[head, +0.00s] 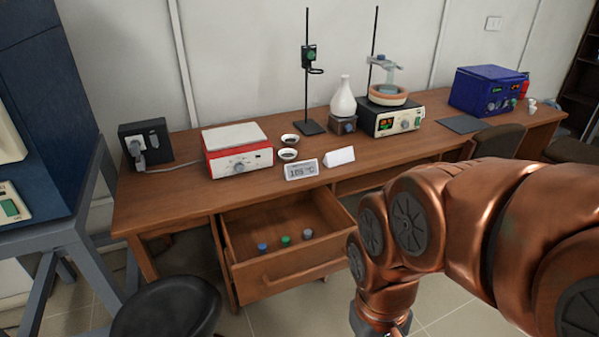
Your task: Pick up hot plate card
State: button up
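A small white card (301,169) with dark print, which seems to read about "105 °C", stands on the wooden desk in front of the red and white hot plate (237,148). A second folded white card (340,156) stands just right of it, and its visible face looks blank. I cannot tell from labels which is the hot plate card. My copper-coloured arm reaches in from the right. Only a bit of my gripper (396,330) shows at the bottom edge, below and right of the cards and well apart from them. Its fingers are cut off by the frame.
An open drawer (315,262) with several coloured caps juts out below the cards. Two small dishes (289,147) sit behind them. A stand (309,126), a white flask (343,98) and a stirrer (391,121) are farther back. A black stool (167,308) stands front left.

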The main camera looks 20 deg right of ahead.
aim_at(302, 170)
jog(key=z, duration=1.45)
jog(key=i, duration=2.65)
jog(key=u, duration=3.7)
